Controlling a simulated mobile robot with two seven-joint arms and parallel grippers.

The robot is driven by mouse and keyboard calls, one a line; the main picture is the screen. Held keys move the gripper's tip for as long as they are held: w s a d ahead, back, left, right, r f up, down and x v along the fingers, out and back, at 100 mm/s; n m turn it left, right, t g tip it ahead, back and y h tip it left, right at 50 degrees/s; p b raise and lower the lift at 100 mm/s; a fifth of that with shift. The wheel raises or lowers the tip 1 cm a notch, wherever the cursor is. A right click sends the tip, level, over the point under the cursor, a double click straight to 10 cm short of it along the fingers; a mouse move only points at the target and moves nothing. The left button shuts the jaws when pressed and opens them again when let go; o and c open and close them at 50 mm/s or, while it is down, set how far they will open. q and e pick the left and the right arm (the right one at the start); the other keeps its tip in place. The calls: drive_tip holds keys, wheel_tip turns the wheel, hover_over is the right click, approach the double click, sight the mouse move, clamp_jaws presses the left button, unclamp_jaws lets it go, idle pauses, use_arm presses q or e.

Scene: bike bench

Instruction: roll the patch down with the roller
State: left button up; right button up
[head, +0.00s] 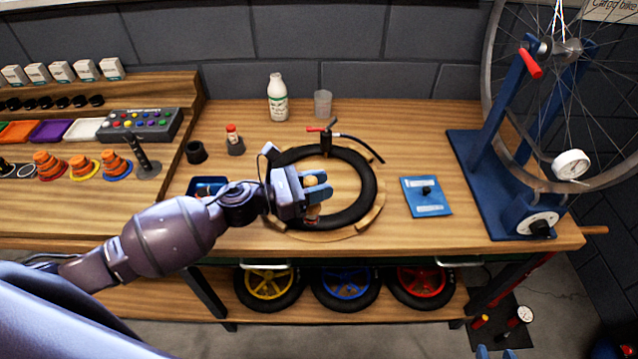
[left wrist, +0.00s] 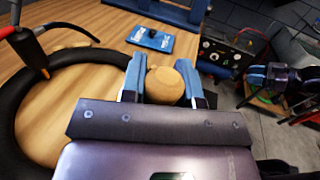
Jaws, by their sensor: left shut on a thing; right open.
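The black inner tube (head: 363,180) lies as a ring on a round wooden support (head: 365,222) on the bench. It also shows at the left of the left wrist view (left wrist: 18,120). My left gripper (head: 316,188) is over the tube's front inner part. It is shut on the roller, whose rounded wooden handle (left wrist: 164,86) shows between the fingers. The roller's working end is hidden, so I cannot tell whether it touches the tube. The patch is not visible. My right gripper (head: 496,353) shows only its open fingertips at the bottom edge, away from the bench.
A valve fitting with a red lever (head: 326,143) and black hose stands at the tube's back. A blue card (head: 426,197) lies to the right, before the blue wheel stand (head: 482,180). A white bottle (head: 277,98) and clear cup (head: 323,103) stand behind.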

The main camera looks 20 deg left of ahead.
use_arm(q)
drive_tip(key=shift+f, duration=0.1)
use_arm(e)
drive_tip(key=shift+w, duration=0.15)
use_arm(q)
drive_tip(key=shift+d, duration=0.2)
use_arm(e)
drive_tip(key=shift+w+a+r, duration=0.1)
drive_tip(key=shift+w+r, duration=0.15)
drive_tip(key=shift+w, duration=0.15)
use_arm(q)
drive_tip(key=shift+d, duration=0.2)
use_arm(e)
drive_tip(key=shift+s+f, duration=0.1)
drive_tip(key=shift+s, duration=0.05)
